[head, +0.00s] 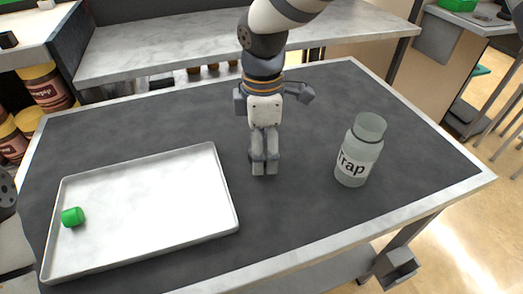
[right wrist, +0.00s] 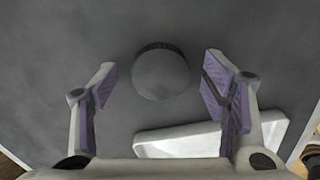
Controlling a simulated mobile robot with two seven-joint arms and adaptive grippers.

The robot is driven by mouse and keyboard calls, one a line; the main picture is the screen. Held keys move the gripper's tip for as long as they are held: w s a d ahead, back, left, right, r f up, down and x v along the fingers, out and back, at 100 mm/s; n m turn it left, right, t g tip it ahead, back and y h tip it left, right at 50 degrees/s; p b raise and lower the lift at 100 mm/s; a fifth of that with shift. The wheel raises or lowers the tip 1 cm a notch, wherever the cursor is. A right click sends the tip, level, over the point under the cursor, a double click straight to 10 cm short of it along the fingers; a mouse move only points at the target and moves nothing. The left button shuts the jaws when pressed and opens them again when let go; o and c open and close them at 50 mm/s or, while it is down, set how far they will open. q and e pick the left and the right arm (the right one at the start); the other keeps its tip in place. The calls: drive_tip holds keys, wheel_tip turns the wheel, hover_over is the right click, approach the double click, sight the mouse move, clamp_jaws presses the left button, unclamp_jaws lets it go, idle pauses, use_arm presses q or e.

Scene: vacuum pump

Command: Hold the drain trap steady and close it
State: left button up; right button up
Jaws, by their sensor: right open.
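The drain trap is a translucent grey-green bottle (head: 361,150) with a "Trap" label. It stands upright at the right of the dark table, and its mouth is open with no cap on it. A small green cap-like piece (head: 73,217) lies on the white tray at the left. My right gripper (head: 264,168) points down over the table between tray and bottle, left of the bottle and apart from it. My left gripper is not in view.
The white tray (head: 150,158) fills the table's left front and also shows in the right wrist view (right wrist: 180,141). The dark tabletop (head: 330,95) is clear behind the bottle. Labelled jars (head: 47,88) stand beyond the table's left edge.

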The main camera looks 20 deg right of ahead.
drive_tip(key=c, duration=0.8)
drive_tip(key=shift+r, duration=0.2)
drive_tip(key=r, duration=0.4)
drive_tip(key=shift+s+a+p, duration=0.25)
drive_tip(key=shift+p, duration=0.05)
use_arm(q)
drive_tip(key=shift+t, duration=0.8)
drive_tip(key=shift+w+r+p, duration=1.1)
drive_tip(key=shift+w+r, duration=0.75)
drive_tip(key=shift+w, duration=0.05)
use_arm(e)
drive_tip(key=s+a+r, duration=0.8)
drive_tip(key=s, duration=0.2)
drive_tip(key=shift+s+r, duration=0.25)
drive_tip(key=shift+r, duration=0.05)
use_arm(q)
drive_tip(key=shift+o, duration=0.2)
use_arm(e)
drive_tip(key=shift+a, duration=0.1)
